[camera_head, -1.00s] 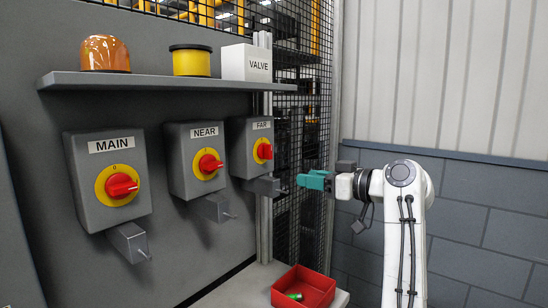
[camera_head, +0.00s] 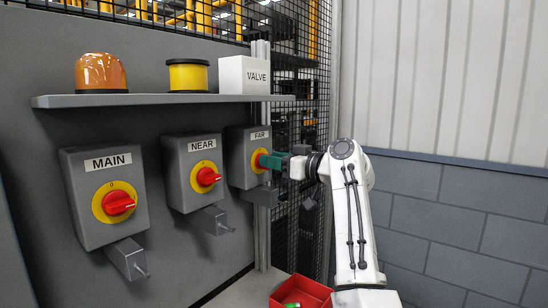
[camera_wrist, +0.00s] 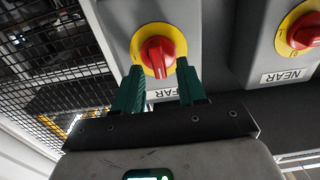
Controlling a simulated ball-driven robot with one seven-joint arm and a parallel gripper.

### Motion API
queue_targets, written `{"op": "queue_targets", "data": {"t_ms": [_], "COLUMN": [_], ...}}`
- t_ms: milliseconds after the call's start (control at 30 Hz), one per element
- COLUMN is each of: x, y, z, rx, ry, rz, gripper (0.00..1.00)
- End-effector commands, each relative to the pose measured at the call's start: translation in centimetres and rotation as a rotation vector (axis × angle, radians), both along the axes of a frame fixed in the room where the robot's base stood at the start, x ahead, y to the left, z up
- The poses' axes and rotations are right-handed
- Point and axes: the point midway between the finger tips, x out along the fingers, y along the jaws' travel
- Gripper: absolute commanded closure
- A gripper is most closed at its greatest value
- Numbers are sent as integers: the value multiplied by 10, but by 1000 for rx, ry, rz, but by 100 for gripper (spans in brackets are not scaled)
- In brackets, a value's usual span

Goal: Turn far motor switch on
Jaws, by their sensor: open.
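The far switch box (camera_head: 240,157) is grey, labelled FAR, with a red knob on a yellow plate. In the head view my gripper (camera_head: 265,161) covers most of its knob. In the wrist view the red knob (camera_wrist: 158,56) sits between the tips of my two green fingers (camera_wrist: 158,78), which stand apart on either side of it. I cannot tell whether either finger touches the knob. The knob's ridge looks close to upright in the wrist view.
The near switch box (camera_head: 198,172) and main switch box (camera_head: 105,195) stand to the left. Grey brackets with metal pins stick out below the boxes. A shelf (camera_head: 160,99) runs above. A red bin (camera_head: 301,292) sits below, and mesh fencing is behind.

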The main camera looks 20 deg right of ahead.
Motion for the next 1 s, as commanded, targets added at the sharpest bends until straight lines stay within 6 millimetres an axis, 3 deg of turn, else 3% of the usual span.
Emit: {"op": "queue_targets", "data": {"t_ms": [367, 800, 1000], "x": [4, 4, 4], "y": [3, 3, 3], "z": [0, -1, -1], "rx": [-1, -1, -1], "ry": [-1, 1, 1], "rz": [-1, -1, -1], "gripper": [60, 100, 100]}}
